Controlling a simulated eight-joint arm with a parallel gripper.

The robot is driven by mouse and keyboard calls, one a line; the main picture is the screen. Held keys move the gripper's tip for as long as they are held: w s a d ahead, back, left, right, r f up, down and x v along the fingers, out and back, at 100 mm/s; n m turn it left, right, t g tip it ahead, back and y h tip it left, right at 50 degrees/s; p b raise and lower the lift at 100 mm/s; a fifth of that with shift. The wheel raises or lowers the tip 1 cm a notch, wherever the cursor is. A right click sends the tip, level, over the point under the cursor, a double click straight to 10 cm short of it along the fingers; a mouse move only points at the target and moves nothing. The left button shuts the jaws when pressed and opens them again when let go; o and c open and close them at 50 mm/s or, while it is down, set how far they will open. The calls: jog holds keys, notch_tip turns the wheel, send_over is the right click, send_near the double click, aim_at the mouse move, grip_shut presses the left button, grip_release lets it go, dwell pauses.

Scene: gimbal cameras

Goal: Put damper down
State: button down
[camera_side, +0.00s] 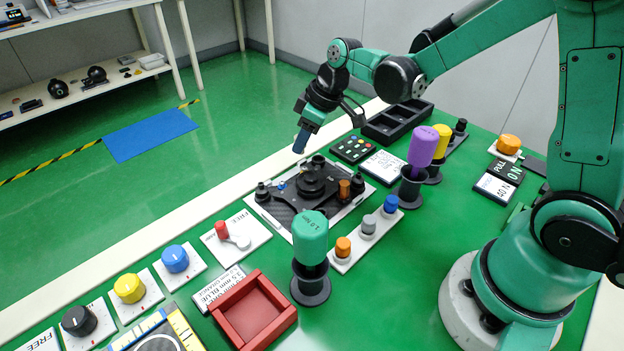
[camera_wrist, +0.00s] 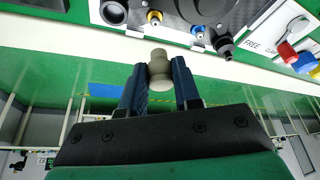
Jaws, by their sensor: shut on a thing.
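My gripper (camera_side: 302,142) is above the far-left edge of the black gimbal plate (camera_side: 285,203), with its fingers pointing down. In the wrist view my gripper (camera_wrist: 160,66) has its two blue fingers closed on a small grey-beige rounded part, apparently the damper (camera_wrist: 160,74). The damper is clear of the plate in that view; in the side view I cannot make it out. An orange damper (camera_wrist: 155,17) and a blue damper (camera_wrist: 197,32) sit at the plate, with black posts at its corners.
A white strip (camera_side: 342,262) bears orange, grey and blue knobs. Teal (camera_side: 310,237), purple (camera_side: 423,146) and yellow (camera_side: 441,141) handles stand in black holders. A black compartment tray (camera_side: 398,122) is at the back; a red tray (camera_side: 285,317) is in front. A red lever (camera_side: 222,230) is left of the plate.

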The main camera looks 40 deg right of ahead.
jog(key=s+a+r+n+g+y, duration=0.25)
jog(key=a+r+n, duration=0.35)
jog(key=a+n, duration=0.5)
notch_tip(320, 180, up, 8)
jog(key=n+g+h, duration=0.1)
jog(key=n+g, duration=0.3)
jog(key=n, duration=0.5)
send_over(252, 322)
jog(key=d, duration=0.1)
jog(key=f, duration=1.2)
jog(key=w+f, duration=0.1)
jog(key=f, duration=0.5)
jog(key=shift+d+f, duration=0.1)
jog(key=shift+f, duration=0.3)
jog(key=shift+f, duration=0.1)
jog(key=c, duration=0.9)
grip_release()
